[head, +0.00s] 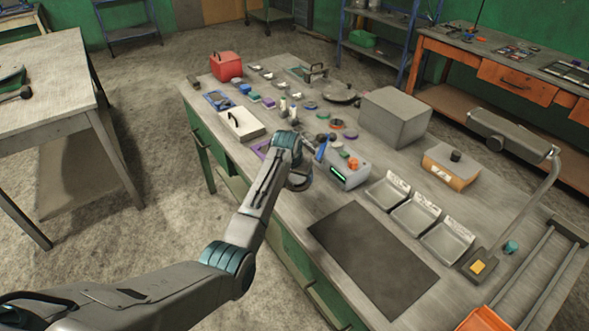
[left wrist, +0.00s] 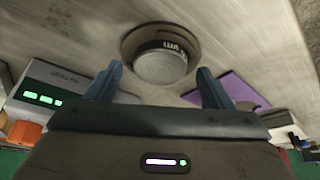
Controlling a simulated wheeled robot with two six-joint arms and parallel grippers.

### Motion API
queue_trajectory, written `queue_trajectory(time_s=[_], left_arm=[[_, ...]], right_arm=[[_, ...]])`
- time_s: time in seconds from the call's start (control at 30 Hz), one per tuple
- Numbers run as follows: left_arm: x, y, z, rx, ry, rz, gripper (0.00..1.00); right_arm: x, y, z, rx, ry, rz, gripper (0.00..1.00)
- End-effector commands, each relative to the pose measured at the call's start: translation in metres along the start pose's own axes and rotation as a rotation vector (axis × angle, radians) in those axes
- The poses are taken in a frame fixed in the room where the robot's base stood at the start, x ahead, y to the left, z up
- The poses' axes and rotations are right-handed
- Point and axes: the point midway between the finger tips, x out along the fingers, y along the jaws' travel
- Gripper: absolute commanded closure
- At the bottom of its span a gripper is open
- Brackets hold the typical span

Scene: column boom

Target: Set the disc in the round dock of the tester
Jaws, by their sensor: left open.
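The tester (head: 350,171) is a grey box with a green display and an orange knob on the bench; part of it shows at the left of the left wrist view (left wrist: 45,98). A round grey piece with a dark lettered band (left wrist: 160,66) sits on a wider brown-grey round base (left wrist: 188,38). I cannot tell whether this piece is the disc. My left gripper (head: 308,164) is over the bench beside the tester. In the left wrist view its open fingers (left wrist: 160,82) appear either side of the round piece, with no visible contact. My right gripper is out of view.
A purple item (left wrist: 228,90) lies on the other side. Several coloured round pieces (head: 336,123) lie behind the tester. A big grey box (head: 394,116), metal trays (head: 416,214) and a dark mat (head: 372,258) occupy the bench to the right.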

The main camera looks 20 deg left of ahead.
Motion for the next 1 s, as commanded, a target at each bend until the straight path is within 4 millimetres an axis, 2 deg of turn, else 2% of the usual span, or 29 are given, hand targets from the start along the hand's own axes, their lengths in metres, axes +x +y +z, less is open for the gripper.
queue_trajectory(time_s=[0.17, 0.4, 0.6, 0.77, 1.0], left_arm=[[-0.023, 0.000, 0.000, 0.000, 0.003, 0.000, 0.25], [-0.073, 0.000, 0.000, 0.000, 0.005, 0.000, 0.25], [-0.104, 0.000, 0.000, 0.000, 0.002, 0.000, 0.25], [-0.116, 0.000, 0.000, 0.000, 0.000, 0.000, 0.25], [-0.117, 0.000, 0.000, 0.000, 0.000, 0.000, 0.25]], right_arm=[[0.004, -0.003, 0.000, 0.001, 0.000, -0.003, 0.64], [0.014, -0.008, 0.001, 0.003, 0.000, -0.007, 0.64], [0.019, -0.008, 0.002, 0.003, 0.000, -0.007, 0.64], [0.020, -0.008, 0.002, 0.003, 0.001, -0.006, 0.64], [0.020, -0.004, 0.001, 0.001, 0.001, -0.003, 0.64]])
